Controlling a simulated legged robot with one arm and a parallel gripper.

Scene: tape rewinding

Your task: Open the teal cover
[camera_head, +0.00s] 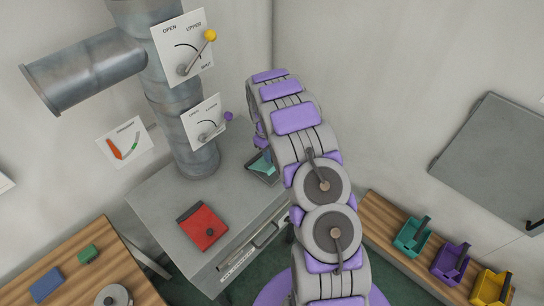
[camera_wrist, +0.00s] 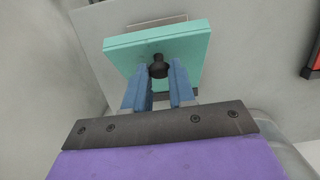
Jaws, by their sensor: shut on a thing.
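The teal cover (camera_wrist: 190,45) is a square lid with a small black knob (camera_wrist: 158,70), filling the upper middle of the wrist view. My gripper (camera_wrist: 158,88) has its two blue fingers on either side of the knob, shut on it. In the head view the teal cover (camera_head: 261,164) shows at the right back of the grey cabinet top, partly hidden by my arm. It looks tilted up over a dark frame, but the angle is hard to tell. The fingertips are mostly hidden in the head view.
Wooden tables stand left and right; the right one holds teal (camera_head: 412,237), purple (camera_head: 450,262) and yellow (camera_head: 491,288) holders.

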